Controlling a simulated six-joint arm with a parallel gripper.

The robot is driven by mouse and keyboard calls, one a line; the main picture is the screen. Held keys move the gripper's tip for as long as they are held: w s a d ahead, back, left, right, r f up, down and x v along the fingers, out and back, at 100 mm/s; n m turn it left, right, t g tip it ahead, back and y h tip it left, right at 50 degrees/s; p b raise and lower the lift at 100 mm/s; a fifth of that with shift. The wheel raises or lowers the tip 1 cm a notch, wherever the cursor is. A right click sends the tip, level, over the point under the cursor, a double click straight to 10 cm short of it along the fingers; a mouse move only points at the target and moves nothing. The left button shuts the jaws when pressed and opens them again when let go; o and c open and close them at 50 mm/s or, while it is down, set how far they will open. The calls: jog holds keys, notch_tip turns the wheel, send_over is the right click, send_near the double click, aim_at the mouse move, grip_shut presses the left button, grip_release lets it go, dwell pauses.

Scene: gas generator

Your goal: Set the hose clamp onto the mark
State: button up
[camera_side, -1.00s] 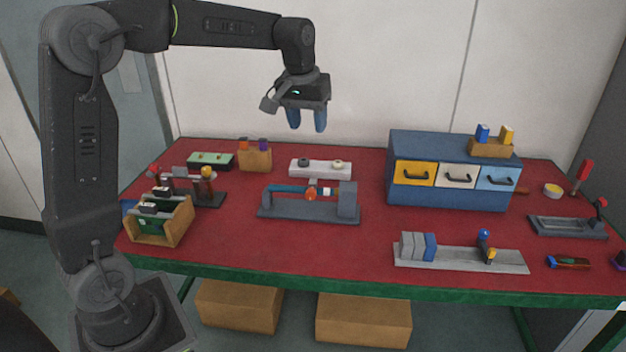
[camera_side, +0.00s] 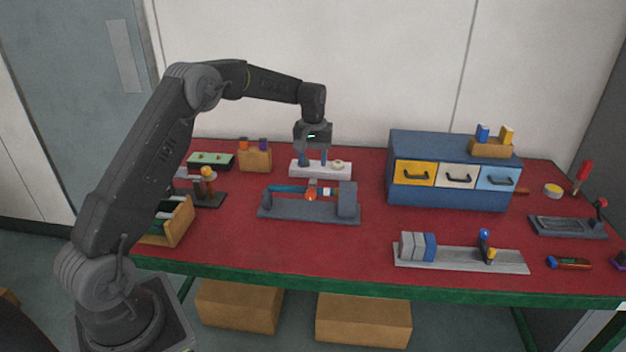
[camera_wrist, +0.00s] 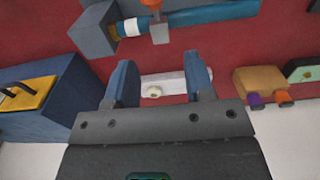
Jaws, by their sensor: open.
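A blue hose (camera_side: 288,189) lies along a dark grey fixture (camera_side: 310,215). A grey clamp with an orange knob (camera_side: 311,195) sits on the hose. Just right of it is a white band (camera_side: 327,191), apparently the mark. In the wrist view the orange knob (camera_wrist: 152,3) is cut by the top edge, with the white band (camera_wrist: 130,27) apart from it, nearer the grey end block. My gripper (camera_side: 313,162) is open and empty, pointing down over the white block (camera_side: 328,174) behind the fixture. The block also shows between my blue fingers in the wrist view (camera_wrist: 168,82).
The white block carries a pale knob (camera_side: 338,164); its dark knob is hidden by my fingers. A wooden block with orange and purple pegs (camera_side: 257,158) stands left. A blue drawer cabinet (camera_side: 445,195) stands right. Red table is bare in front of the fixture.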

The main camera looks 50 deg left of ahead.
aim_at(314, 181)
notch_tip(314, 181, down, 7)
jog(key=shift+r, duration=0.1)
jog(key=shift+c, duration=0.5)
grip_shut()
jog(key=shift+d, duration=0.1)
